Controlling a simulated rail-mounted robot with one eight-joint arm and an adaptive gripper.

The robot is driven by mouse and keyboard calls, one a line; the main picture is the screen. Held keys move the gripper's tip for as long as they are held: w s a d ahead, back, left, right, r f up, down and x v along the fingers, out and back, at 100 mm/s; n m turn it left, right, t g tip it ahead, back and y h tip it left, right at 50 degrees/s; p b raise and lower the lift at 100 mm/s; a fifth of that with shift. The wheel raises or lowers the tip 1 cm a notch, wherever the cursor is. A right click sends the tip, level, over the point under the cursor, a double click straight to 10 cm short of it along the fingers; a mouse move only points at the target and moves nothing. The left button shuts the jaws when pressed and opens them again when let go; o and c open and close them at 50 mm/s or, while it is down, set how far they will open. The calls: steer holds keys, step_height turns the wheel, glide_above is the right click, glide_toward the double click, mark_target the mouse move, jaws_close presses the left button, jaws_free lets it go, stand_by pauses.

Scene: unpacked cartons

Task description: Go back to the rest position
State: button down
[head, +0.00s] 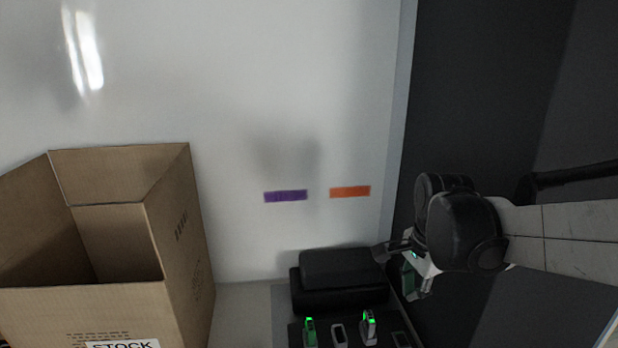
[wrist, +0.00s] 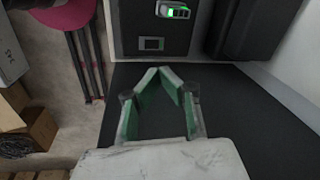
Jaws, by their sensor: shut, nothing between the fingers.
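My gripper (wrist: 160,75) shows in the wrist view with its green-lined fingers meeting at the tips. It is shut with nothing between the fingers. Below it is a dark surface, with a black unit at the top of the view. In the head view my arm comes in from the right, and the gripper is partly hidden behind the dark wrist joint. It is beside the dark panel, to the right of the black case.
An open cardboard carton (head: 185,240) stands at the left in the head view. A black case (head: 340,268) sits behind a dark unit with green-lit devices (head: 368,325). Purple (head: 286,196) and orange (head: 350,191) strips mark the pale wall. A pink-red round seat (wrist: 68,14) shows in the wrist view.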

steer(key=s+a+f+n+t+b, duration=0.1)
steer(key=s+a+n+t+b, duration=0.1)
steer(key=s+n, duration=0.4)
steer(key=s+a+f+n+t+b, duration=0.1)
steer(key=s+a+n+t+b, duration=0.1)
steer(key=s+n, duration=0.4)
steer(key=shift+s+a+n+t+b, duration=0.2)
steer(key=shift+n+t+b, duration=0.3)
steer(key=shift+n, duration=0.7)
